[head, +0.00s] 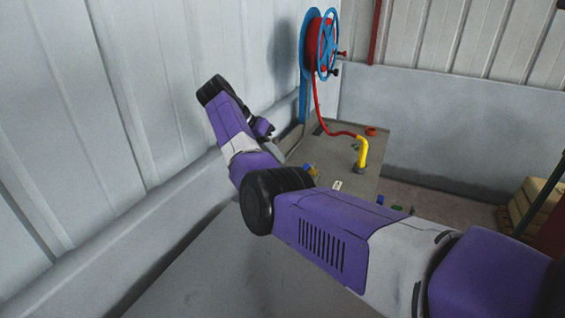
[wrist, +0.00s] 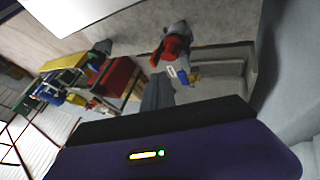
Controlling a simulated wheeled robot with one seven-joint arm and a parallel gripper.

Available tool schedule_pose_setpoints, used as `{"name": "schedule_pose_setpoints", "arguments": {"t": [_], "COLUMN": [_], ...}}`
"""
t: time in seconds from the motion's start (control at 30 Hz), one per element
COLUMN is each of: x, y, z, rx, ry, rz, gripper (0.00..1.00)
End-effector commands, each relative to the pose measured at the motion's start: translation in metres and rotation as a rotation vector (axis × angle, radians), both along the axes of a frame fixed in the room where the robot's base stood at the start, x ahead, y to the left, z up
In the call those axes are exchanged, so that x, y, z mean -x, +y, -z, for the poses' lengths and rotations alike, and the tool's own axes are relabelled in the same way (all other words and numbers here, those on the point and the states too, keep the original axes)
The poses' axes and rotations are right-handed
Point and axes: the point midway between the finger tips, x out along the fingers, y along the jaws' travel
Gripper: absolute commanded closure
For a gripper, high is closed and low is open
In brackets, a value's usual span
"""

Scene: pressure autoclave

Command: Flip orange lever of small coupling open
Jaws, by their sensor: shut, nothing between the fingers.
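In the wrist view my gripper (wrist: 157,88) shows as dark fingers closed together, with nothing held between them. Just beyond the fingertips is a grey fitting with a red part (wrist: 172,48), and a small blue and yellow piece (wrist: 190,77) lies beside it. I cannot tell whether this fitting is the small coupling.
A blue reel with red hose (head: 318,42) stands at the back of the grey bench (head: 345,150). Its hose runs to a yellow bent pipe (head: 362,151). A corrugated wall (head: 110,100) is close on the left.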

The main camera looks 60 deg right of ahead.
Motion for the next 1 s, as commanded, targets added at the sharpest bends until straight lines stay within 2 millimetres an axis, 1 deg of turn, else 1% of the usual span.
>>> {"name": "schedule_pose_setpoints", "arguments": {"t": [0.3,0.5,0.7,1.0], "x": [0.025,0.036,0.039,0.039], "y": [-0.022,-0.033,-0.036,-0.036], "z": [0.043,0.063,0.070,0.071], "rx": [-0.002,-0.001,-0.001,-0.001], "ry": [0.002,0.001,0.000,-0.001], "rz": [0.003,0.003,0.002,0.002], "gripper": [1.00,1.00,1.00,1.00]}}
